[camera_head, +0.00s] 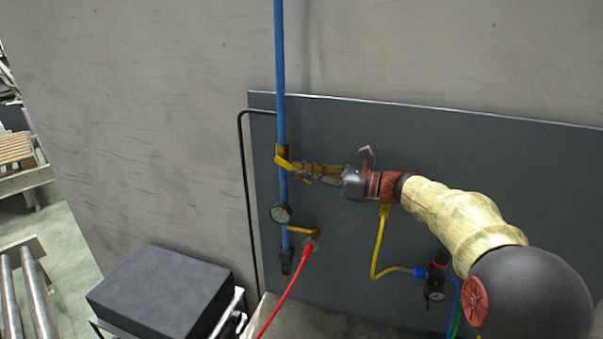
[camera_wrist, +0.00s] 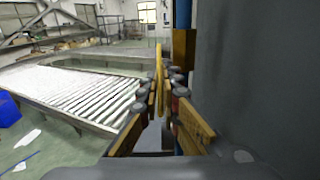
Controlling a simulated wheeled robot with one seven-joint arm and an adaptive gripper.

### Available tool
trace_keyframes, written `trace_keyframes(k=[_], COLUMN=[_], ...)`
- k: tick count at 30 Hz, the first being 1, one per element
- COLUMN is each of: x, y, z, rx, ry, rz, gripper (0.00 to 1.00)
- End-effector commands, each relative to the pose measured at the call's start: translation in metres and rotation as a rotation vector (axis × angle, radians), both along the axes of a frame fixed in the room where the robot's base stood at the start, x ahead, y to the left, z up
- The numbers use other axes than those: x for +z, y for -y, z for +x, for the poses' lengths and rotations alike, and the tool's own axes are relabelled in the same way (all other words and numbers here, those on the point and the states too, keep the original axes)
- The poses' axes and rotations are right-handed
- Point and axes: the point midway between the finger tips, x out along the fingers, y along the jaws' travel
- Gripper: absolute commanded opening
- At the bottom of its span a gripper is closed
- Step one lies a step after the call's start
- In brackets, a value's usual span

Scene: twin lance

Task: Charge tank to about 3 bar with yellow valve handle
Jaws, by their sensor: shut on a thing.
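The yellow valve handle (camera_head: 284,162) sits on the brass valve body (camera_head: 282,151) of the vertical blue pipe (camera_head: 281,60). My gripper (camera_head: 296,167) reaches it from the right and is shut on the handle. In the wrist view the handle (camera_wrist: 159,70) stands edge-on between the fingertips of my gripper (camera_wrist: 161,92). A round gauge (camera_head: 280,213) with a pale face is on the pipe below the valve; its reading is too small to tell. I cannot make out a tank for certain.
A brass fitting (camera_head: 301,231) with a red hose (camera_head: 290,288) juts out below the gauge. A yellow hose (camera_head: 377,245) runs to a regulator (camera_head: 436,275) under my arm. A dark box (camera_head: 160,292) stands lower left. A grey panel (camera_head: 400,130) backs the piping.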

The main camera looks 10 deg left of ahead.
Motion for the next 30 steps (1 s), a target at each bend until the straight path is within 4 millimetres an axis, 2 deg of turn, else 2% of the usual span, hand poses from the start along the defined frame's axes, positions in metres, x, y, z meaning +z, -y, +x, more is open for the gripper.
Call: trace_keyframes(k=[20, 30], x=[0.003, 0.018], y=[0.001, 0.003], z=[0.000, 0.000], rx=[-0.001, -0.001], ry=[-0.002, -0.018], rz=[-0.012, -0.139], gripper=[0.00, 0.00])
